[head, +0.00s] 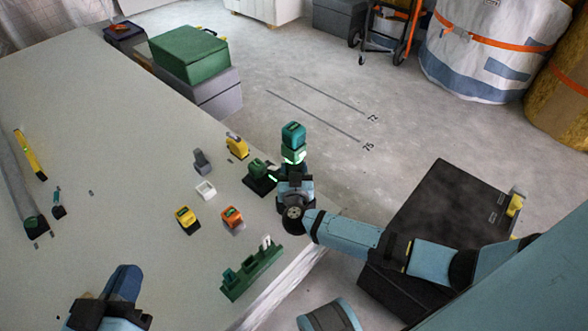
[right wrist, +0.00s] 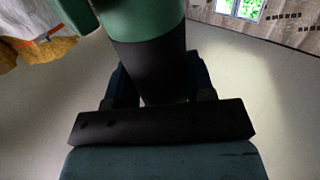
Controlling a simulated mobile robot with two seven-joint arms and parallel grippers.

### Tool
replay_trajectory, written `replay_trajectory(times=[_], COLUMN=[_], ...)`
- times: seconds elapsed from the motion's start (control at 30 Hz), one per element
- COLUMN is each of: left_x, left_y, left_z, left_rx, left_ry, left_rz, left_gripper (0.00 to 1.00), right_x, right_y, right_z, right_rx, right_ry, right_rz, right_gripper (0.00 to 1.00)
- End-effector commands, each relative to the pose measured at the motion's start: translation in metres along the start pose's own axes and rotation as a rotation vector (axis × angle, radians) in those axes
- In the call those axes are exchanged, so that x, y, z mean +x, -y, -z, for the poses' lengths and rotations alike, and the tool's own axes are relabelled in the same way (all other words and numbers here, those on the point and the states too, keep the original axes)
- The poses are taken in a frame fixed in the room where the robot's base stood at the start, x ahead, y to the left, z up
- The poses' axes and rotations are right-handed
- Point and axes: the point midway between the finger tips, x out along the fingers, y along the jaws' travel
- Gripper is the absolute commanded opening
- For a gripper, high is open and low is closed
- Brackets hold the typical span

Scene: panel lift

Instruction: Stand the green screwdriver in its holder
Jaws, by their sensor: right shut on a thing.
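My right gripper (head: 294,182) is at the table's right edge, shut on the green screwdriver (head: 293,135). The screwdriver rises above the gripper, roughly upright, with a green upper part and a lit ring. In the right wrist view its green body and black grip (right wrist: 150,70) show between the fingers; its lower end is hidden. A green rack (head: 250,272), which may be the holder, lies at the front edge with small upright pieces in it. A black-based green unit (head: 258,178) is just left of the gripper. My left gripper (head: 108,305) is at the bottom left; its opening is unclear.
On the table are yellow units (head: 237,147) (head: 187,218), an orange unit (head: 232,217), a grey piece (head: 202,161) and a white piece (head: 205,190). A green box (head: 188,54) stands at the back. The table's middle left is mostly clear.

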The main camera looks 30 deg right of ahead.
Motion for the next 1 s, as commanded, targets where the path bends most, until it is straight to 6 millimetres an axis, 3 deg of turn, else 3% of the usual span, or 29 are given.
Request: replay_trajectory(times=[1.0], left_x=[-0.0010], left_y=[-0.0020], left_z=[0.0095], left_rx=[0.000], left_ry=[0.000], left_rz=[0.000], left_gripper=[0.00], right_x=[0.0006], right_y=[0.0005], right_z=[0.0008], right_rx=[0.002], right_ry=[-0.003], right_rz=[0.000], right_gripper=[0.00])
